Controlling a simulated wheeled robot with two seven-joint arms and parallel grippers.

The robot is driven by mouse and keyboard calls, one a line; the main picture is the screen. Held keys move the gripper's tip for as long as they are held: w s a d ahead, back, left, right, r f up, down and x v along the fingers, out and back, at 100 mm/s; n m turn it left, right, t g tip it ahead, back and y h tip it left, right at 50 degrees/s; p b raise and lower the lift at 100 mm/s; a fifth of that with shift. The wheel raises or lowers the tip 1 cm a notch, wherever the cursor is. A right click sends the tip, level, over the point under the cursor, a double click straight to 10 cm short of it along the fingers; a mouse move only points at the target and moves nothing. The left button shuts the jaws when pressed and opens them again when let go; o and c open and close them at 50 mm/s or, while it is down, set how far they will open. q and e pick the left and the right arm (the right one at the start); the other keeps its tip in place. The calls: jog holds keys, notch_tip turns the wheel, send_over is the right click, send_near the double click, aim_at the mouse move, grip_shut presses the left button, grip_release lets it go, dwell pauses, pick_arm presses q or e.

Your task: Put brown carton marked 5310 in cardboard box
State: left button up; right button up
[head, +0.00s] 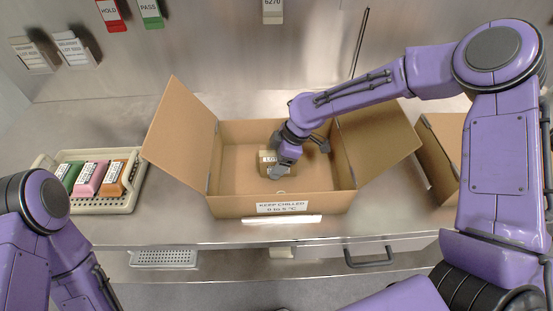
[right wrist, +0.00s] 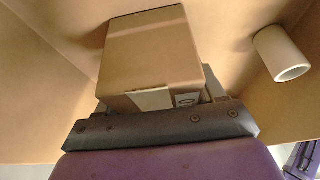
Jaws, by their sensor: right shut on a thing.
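The open cardboard box (head: 230,207) stands in the middle of the steel counter with its side flaps spread, its front labelled "KEEP CHILLED". My right gripper (head: 282,168) reaches down inside it and is shut on a small brown carton (head: 267,158). The carton's label is partly covered, so its number cannot be read. In the right wrist view the carton (right wrist: 155,55) sits between the jaws, close to the box's cardboard surfaces; whether it touches the floor is unclear. My left arm shows at the lower left, but its gripper is out of view.
A pale tray (head: 110,205) with green, pink and orange packs stands at the left. Another cardboard box (head: 436,165) stands at the right, partly behind my right arm. In the right wrist view a white cylinder (right wrist: 282,53) is near the carton. A drawer handle (head: 369,262) is below.

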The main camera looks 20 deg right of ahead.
jog(key=o, duration=1.3)
jog(key=shift+s, duration=0.1)
jog(key=shift+d+r, duration=0.1)
jog(key=shift+r, duration=0.35)
jog(key=b+v, duration=0.1)
jog(key=v, duration=1)
jog(key=shift+s+d+r, duration=0.1)
jog(key=shift+d, duration=0.05)
